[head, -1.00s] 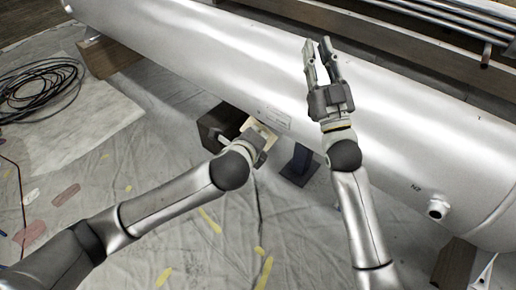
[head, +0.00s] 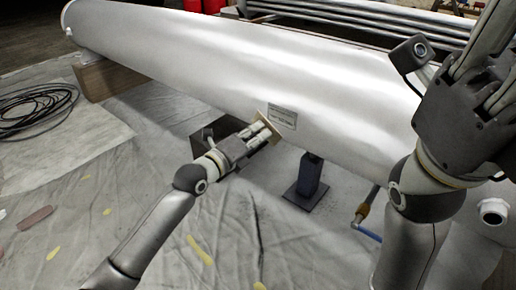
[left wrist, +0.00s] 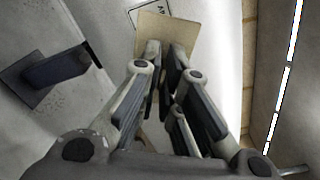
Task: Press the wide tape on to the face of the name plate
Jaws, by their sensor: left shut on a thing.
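The name plate (head: 282,117) is a small pale rectangle with dark lettering on the side of the big silver cylinder. The wide tape is a tan, flat, square piece (head: 262,121) just left of the plate. My left gripper (head: 266,131) is shut on the tape's near edge. In the left wrist view, the tape (left wrist: 168,33) stands beyond the fingertips and covers part of the name plate (left wrist: 146,13). I cannot tell whether the tape touches the plate. My right gripper (head: 490,60) is large at the upper right, partly cut off, away from the plate.
The silver cylinder (head: 200,55) crosses the view, with a wooden block (head: 108,74) under its far end. A dark blue stand (head: 306,183) and a dark box (head: 205,135) are below it. Coiled black cable (head: 38,105) lies left.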

